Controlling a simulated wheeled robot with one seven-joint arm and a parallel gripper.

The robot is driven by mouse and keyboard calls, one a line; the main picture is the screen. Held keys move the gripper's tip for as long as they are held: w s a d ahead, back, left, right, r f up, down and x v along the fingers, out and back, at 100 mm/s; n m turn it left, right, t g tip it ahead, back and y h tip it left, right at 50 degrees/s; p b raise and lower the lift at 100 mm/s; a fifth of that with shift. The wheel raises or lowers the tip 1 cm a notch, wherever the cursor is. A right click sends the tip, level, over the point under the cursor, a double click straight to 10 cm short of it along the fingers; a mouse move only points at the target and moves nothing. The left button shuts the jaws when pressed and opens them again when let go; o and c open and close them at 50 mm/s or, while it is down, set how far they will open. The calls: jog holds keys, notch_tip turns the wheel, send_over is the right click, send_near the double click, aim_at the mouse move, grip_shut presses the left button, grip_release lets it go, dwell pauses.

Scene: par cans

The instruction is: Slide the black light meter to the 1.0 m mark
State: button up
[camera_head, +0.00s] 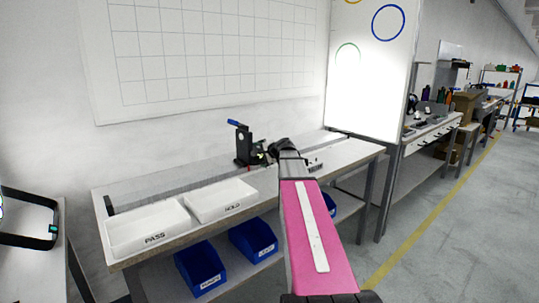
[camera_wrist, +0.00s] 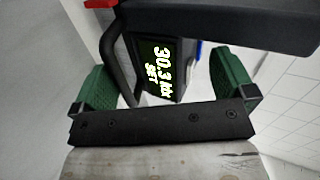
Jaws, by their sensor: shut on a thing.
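The black light meter (camera_head: 243,148) stands upright on the bench, with a blue part at its top. In the wrist view its lit display (camera_wrist: 160,68) reads about "30.3 klx SET", turned sideways. My gripper (camera_head: 270,152) reaches it from the right; in the wrist view its green fingers (camera_wrist: 163,85) are on either side of the meter's body and handle. It is shut on the light meter, though the exact contact is partly hidden. A grey strip (camera_head: 185,178) runs along the back of the bench; no 1.0 m mark is readable.
White trays marked PASS (camera_head: 150,222) and HOLD (camera_head: 222,192) sit on the bench left of my arm. Blue bins (camera_head: 200,268) are on the shelf below. A bright white panel (camera_head: 368,85) stands behind the right end.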

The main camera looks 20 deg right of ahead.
notch_tip(320, 180, up, 7)
jog(key=a+m+t, duration=0.1)
jog(key=t, duration=0.1)
jog(key=shift+w, duration=0.3)
jog(key=shift+a, duration=0.1)
jog(key=s+f+g, duration=0.1)
jog(key=s+a+f+n+g, duration=0.1)
jog(key=f, duration=0.1)
jog(key=s+f+n+g, duration=0.1)
jog(key=f, duration=0.1)
jog(key=shift+a+f, duration=0.2)
jog(key=shift+f, duration=0.05)
jog(key=shift+c, duration=0.4)
jog(key=shift+s, duration=0.1)
jog(key=c, duration=0.7)
jog(key=shift+y, duration=0.3)
jog(key=shift+s+d+r, duration=0.35)
jog(key=shift+s+d, duration=0.35)
jog(key=shift+s, duration=1.2)
jog(key=shift+s+d+r, duration=0.3)
jog(key=shift+s+d, duration=0.35)
jog(key=shift+s, duration=1.2)
jog(key=shift+s+d+r, duration=0.35)
jog(key=shift+s+d, duration=0.35)
jog(key=shift+s, duration=1.2)
jog(key=shift+c, duration=0.2)
